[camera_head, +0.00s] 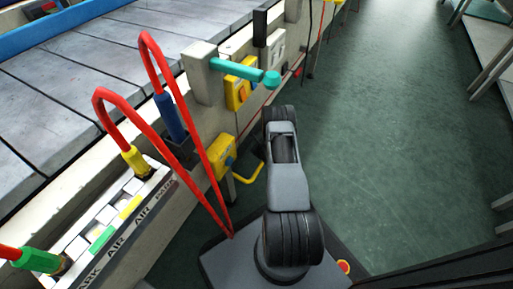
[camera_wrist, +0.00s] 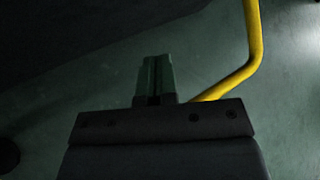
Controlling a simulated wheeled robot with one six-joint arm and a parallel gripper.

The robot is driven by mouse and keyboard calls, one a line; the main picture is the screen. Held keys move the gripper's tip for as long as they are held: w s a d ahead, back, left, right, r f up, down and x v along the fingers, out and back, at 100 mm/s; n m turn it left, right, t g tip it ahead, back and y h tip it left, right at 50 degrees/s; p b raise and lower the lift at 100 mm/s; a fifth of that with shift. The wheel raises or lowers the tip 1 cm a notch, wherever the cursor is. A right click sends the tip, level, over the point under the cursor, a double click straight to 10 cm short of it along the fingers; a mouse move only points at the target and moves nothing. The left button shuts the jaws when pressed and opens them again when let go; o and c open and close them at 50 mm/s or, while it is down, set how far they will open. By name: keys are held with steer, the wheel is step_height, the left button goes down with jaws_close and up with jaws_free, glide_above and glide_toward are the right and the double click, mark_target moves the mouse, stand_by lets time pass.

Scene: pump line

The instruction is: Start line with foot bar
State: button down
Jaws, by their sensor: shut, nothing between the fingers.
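The foot bar looks to be the yellow bent bar (camera_head: 252,174) low at the side of the line, left of my arm in the head view. In the wrist view the yellow bar (camera_wrist: 254,40) runs down the right side, bends, and slants left until my gripper's body hides its end. My gripper (camera_wrist: 157,60) is shut and empty. Its fingertips are over dark green floor, left of the bar and apart from it in the picture. I cannot tell the gap in depth. In the head view my arm hides the gripper.
A yellow box (camera_head: 222,155) is on the line's side above the bar. A teal lever (camera_head: 245,70) sticks out higher up. Red hoses (camera_head: 190,110) loop from a labelled panel (camera_head: 125,225) at left. The green floor (camera_head: 400,130) to the right is clear.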

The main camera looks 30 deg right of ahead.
steer(key=shift+w+a+f, duration=0.1)
steer(key=shift+w+f, duration=0.05)
steer(key=shift+f, duration=0.55)
steer(key=shift+w+a+f, duration=0.1)
steer(key=shift+w+f, duration=0.05)
steer(key=shift+f, duration=0.55)
stand_by(1.3)
stand_by(0.5)
steer(key=shift+s+d+r+p, duration=0.1)
steer(key=shift+s+r+p, duration=0.05)
steer(key=shift+r+p, duration=0.5)
steer(key=shift+s+d+r+p, duration=0.1)
steer(key=shift+s+r+p, duration=0.1)
steer(key=shift+r+p, duration=0.45)
steer(key=shift+s+d+r+p, duration=0.15)
steer(key=shift+r+p, duration=0.25)
steer(key=shift+r, duration=0.5)
steer(key=shift+r, duration=0.15)
steer(key=shift+s+d+r+p, duration=0.1)
steer(key=shift+s+r+p, duration=0.1)
steer(key=shift+r+p, duration=0.5)
steer(key=shift+s+d+r+p, duration=0.1)
steer(key=shift+s+r+p, duration=0.05)
steer(key=shift+r+p, duration=0.55)
steer(key=shift+s+d+r+p, duration=0.1)
steer(key=shift+s+r+p, duration=0.1)
steer(key=shift+r+p, duration=0.45)
steer(key=shift+r, duration=0.2)
